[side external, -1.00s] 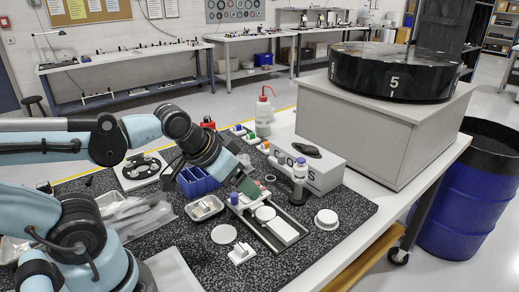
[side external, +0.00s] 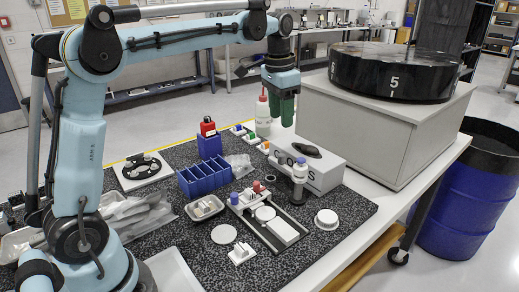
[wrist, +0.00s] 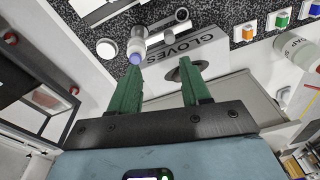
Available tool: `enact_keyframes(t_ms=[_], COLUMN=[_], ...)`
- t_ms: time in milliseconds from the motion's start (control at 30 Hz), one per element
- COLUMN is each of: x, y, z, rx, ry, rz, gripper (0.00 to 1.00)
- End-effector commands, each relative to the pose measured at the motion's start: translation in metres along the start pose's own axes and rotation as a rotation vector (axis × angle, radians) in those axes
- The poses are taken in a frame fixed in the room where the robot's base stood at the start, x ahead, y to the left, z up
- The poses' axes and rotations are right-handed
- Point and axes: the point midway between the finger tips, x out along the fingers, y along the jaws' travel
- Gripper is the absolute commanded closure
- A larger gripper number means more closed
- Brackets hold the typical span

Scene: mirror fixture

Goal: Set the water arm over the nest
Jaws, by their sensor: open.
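The fixture (side external: 270,228) on the speckled mat has a dark base, a round white disc (side external: 265,214), a white block (side external: 287,231), and posts with a blue knob (side external: 234,198) and a red knob (side external: 256,186). I cannot tell which part is the water arm or which is the nest. My gripper (side external: 282,112) has green fingers and is raised high, behind and above the fixture, near the GLOVES box (side external: 322,175). In the wrist view my gripper (wrist: 160,72) is open and empty, with the box and a blue-capped bottle (wrist: 136,48) beyond its fingers.
The blue-capped bottle (side external: 299,178) stands right of the fixture. A wash bottle (side external: 262,117) stands behind, left of the large grey cabinet (side external: 370,130). A blue rack (side external: 204,178), metal dish (side external: 204,207) and white round lid (side external: 326,219) lie around the fixture. Some mat at front is clear.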

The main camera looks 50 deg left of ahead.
Motion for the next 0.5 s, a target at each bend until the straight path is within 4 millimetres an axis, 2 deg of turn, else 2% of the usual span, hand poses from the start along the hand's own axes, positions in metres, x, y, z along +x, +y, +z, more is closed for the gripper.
enact_keyframes(t_ms=[200, 500], x=[0.012, 0.025], y=[-0.018, -0.022], z=[-0.017, -0.019], rx=[0.035, 0.044], ry=[-0.078, -0.098], rz=[0.03, 0.039], gripper=[0.53, 0.53])
